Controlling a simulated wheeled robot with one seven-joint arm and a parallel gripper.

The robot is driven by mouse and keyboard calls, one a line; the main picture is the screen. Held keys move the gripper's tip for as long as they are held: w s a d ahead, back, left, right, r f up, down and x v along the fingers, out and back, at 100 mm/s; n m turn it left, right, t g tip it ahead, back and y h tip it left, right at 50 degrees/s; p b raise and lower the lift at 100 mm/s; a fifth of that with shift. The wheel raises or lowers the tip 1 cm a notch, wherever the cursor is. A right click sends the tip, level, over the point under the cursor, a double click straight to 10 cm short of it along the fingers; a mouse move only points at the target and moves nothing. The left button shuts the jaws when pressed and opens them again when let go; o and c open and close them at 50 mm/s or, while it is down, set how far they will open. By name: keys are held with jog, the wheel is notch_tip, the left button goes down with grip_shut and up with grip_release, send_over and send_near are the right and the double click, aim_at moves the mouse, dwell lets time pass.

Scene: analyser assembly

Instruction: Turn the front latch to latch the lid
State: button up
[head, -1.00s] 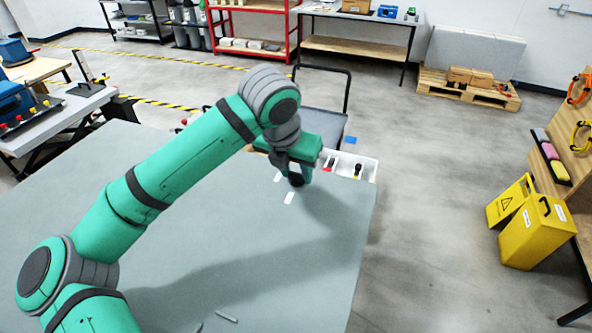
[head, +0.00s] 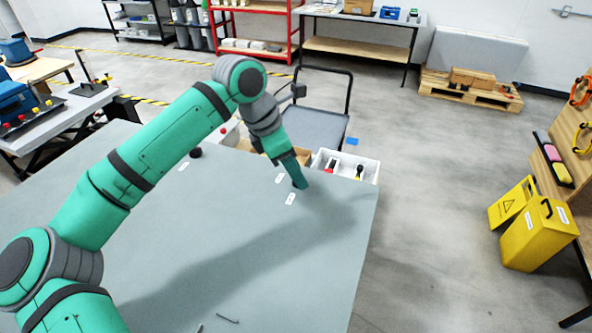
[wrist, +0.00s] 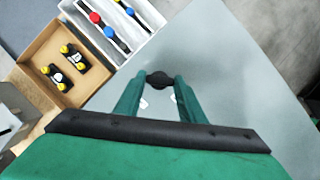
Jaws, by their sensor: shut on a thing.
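My gripper (head: 300,184) points down at the far right part of the grey table, its fingers seen edge-on in the head view. In the wrist view my gripper (wrist: 160,82) has its two green fingers closed on a small dark round knob (wrist: 160,79). The knob is at the fingertips, low over the tabletop; I cannot tell what it is fixed to. In the head view the fingers hide most of it. I cannot make out a lid, and I cannot tell if the knob is the front latch.
A white bin (head: 372,171) with tools and a cardboard box (wrist: 38,47) with black-and-yellow parts stand at the table's far edge. Another dark round piece (head: 195,153) is farther left. Small rods (head: 228,319) lie near the front. The grey table (head: 255,255) is otherwise largely clear.

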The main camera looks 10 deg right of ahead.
jog(key=m+g, duration=0.1)
jog(key=m, duration=0.3)
jog(key=shift+w+d+g, duration=0.15)
jog(key=shift+d+g, duration=0.05)
jog(key=shift+g, duration=0.2)
jog(key=shift+m+g+y, duration=0.4)
jog(key=shift+m+g, duration=0.2)
jog(key=shift+m, duration=1.1)
jog(key=o, duration=1)
jog(key=shift+d, duration=0.1)
jog(key=shift+o, duration=0.2)
jog(key=shift+w+r, duration=0.1)
jog(key=shift+w+a+r, duration=0.15)
jog(key=shift+a+r, duration=0.1)
jog(key=shift+r, duration=0.05)
jog(key=v, duration=1)
jog(key=shift+d, duration=0.1)
